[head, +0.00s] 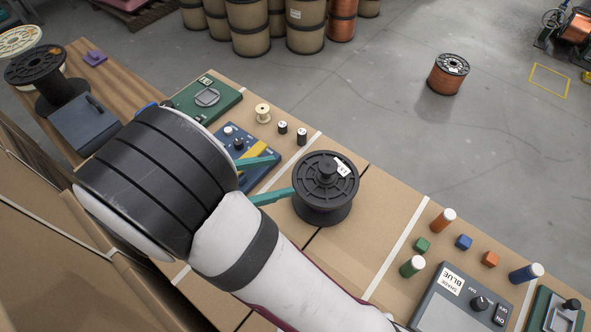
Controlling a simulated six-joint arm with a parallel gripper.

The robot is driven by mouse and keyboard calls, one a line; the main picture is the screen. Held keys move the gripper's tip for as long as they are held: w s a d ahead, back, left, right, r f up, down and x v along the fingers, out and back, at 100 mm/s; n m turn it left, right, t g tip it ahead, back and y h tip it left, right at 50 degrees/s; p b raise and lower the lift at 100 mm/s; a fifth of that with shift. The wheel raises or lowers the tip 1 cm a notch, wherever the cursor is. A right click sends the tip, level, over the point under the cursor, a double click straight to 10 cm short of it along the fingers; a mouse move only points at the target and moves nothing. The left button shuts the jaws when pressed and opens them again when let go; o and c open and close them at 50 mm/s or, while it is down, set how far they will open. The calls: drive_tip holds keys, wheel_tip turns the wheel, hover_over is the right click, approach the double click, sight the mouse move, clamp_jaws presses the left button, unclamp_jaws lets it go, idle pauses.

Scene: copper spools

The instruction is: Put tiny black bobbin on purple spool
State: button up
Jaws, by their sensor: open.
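A large black-flanged spool (345,190) stands upright on the cardboard-brown bench, with a white label on its top. A little dark purplish winding seems to show under the top flange. A small dark cylinder (326,168) stands up at the middle of its top; I cannot tell whether it is a tiny bobbin or part of the spool. Two tiny bobbins with black and white ends, one (302,137) and another (282,127), stand behind the spool. My gripper (285,176) is open, its teal fingers left of the spool, the nearer fingertip close to its flange. Nothing shows between the fingers.
A cream spool (263,113) stands beyond the tiny bobbins. A blue panel (262,150) lies partly behind my gripper, and a green board (205,98) lies beyond. At right are coloured blocks, cylinders and a grey control box (462,300).

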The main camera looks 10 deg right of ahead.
drive_tip(key=s+d+r+m+g+y, duration=0.3)
drive_tip(key=s+d+m+g+y, duration=0.3)
drive_tip(key=s+d+m, duration=0.5)
drive_tip(key=s+a+m+y, duration=0.3)
drive_tip(key=s+m+y, duration=0.3)
drive_tip(key=m, duration=1.1)
drive_tip(key=shift+a+r+t+y, duration=0.35)
drive_tip(key=shift+t+y, duration=0.05)
drive_tip(key=shift+y, duration=0.7)
